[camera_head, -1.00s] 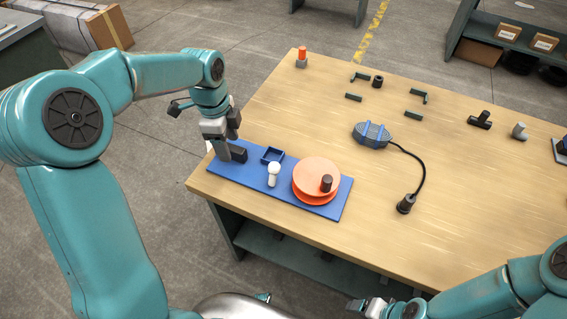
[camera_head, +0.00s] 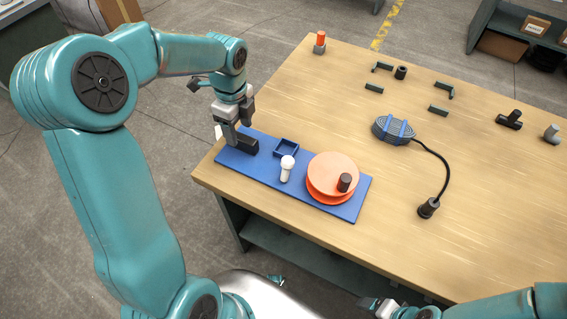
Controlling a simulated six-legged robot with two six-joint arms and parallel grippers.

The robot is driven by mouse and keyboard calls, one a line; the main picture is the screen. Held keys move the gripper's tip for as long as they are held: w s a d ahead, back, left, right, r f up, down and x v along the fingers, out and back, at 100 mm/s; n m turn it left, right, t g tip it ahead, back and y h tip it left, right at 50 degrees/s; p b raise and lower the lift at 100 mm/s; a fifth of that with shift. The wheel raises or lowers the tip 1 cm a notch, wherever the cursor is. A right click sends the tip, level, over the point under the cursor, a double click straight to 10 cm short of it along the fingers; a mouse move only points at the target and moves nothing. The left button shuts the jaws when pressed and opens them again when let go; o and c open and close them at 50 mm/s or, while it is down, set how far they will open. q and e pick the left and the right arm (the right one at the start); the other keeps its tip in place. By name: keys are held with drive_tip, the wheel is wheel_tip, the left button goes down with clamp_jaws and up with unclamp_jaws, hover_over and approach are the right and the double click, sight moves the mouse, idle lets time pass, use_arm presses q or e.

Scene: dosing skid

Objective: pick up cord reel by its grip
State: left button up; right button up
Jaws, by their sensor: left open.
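The orange cord reel (camera_head: 328,171) lies flat on a blue board at the table's near left corner. Its dark upright grip (camera_head: 345,182) stands off-centre on the reel's right side and is in plain view. My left gripper (camera_head: 239,125) is open and points down over the left end of the board, beside a black block (camera_head: 244,143). I cannot tell if its finger touches the block. It is well left of the reel, with a white-knobbed peg between them. My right gripper (camera_head: 376,306) is low at the bottom edge, away from the reel; its jaw state is unclear.
The blue board (camera_head: 343,210) also carries a white-knobbed peg (camera_head: 287,168) and a small blue open frame (camera_head: 285,147). A grey coil with blue straps (camera_head: 393,130) trails a cable to a black plug (camera_head: 428,208).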

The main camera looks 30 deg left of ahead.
sight(243, 137)
use_arm(q)
drive_tip(key=f, duration=0.6)
drive_tip(key=shift+w+f+b, duration=0.15)
drive_tip(key=shift+w+b, duration=0.15)
drive_tip(key=shift+w, duration=0.1)
drive_tip(key=c, duration=1)
clamp_jaws()
